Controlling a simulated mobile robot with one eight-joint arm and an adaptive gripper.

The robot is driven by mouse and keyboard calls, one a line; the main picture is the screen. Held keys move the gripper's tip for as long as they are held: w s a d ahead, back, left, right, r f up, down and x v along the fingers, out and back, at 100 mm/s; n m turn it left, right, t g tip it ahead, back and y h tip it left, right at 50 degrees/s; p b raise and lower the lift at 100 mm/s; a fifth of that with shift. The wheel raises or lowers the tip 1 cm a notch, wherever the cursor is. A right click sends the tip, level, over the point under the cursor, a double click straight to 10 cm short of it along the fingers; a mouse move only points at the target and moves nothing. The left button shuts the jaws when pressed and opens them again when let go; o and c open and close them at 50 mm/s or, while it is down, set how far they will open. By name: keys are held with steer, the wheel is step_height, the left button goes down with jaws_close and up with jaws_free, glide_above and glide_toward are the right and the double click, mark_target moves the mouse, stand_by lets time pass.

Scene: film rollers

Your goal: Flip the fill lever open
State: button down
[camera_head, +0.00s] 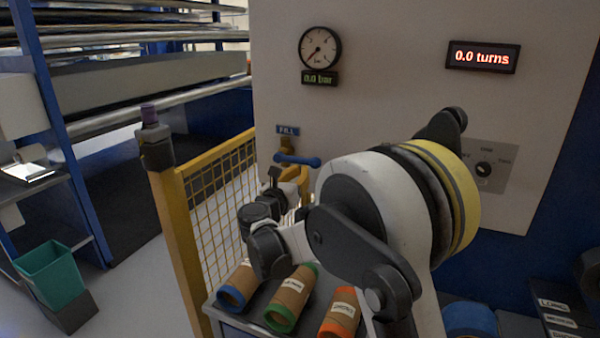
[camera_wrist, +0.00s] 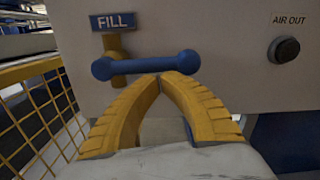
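The fill lever is a blue bar with rounded ends (camera_wrist: 145,65), lying about level across a yellow pipe under the blue FILL sign (camera_wrist: 113,22). It also shows in the head view (camera_head: 297,160). My gripper (camera_wrist: 160,77) has two yellow ridged fingers whose tips meet just below the middle of the lever. No part of the lever shows between the tips. Whether the tips touch the lever I cannot tell. In the head view my arm hides most of the gripper.
A round gauge (camera_head: 320,48) sits above a display reading 0.0 bar (camera_head: 320,78). A red display reads 0.0 turns (camera_head: 483,57). A black AIR OUT fitting (camera_wrist: 284,49) is to the right. A yellow mesh fence (camera_head: 222,180) stands left; several labelled rolls lie below my arm.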

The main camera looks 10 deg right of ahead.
step_height(320, 180, up, 3)
steer(key=n+p, duration=0.2)
steer(key=n, duration=0.2)
steer(key=shift+s+d, duration=0.1)
steer(key=w+a+r+n+p, duration=0.3)
steer(key=a+r+n+p, duration=0.1)
steer(key=r, duration=0.2)
steer(key=shift+r+y, duration=0.25)
steer(key=shift+y, duration=0.15)
stand_by(0.8)
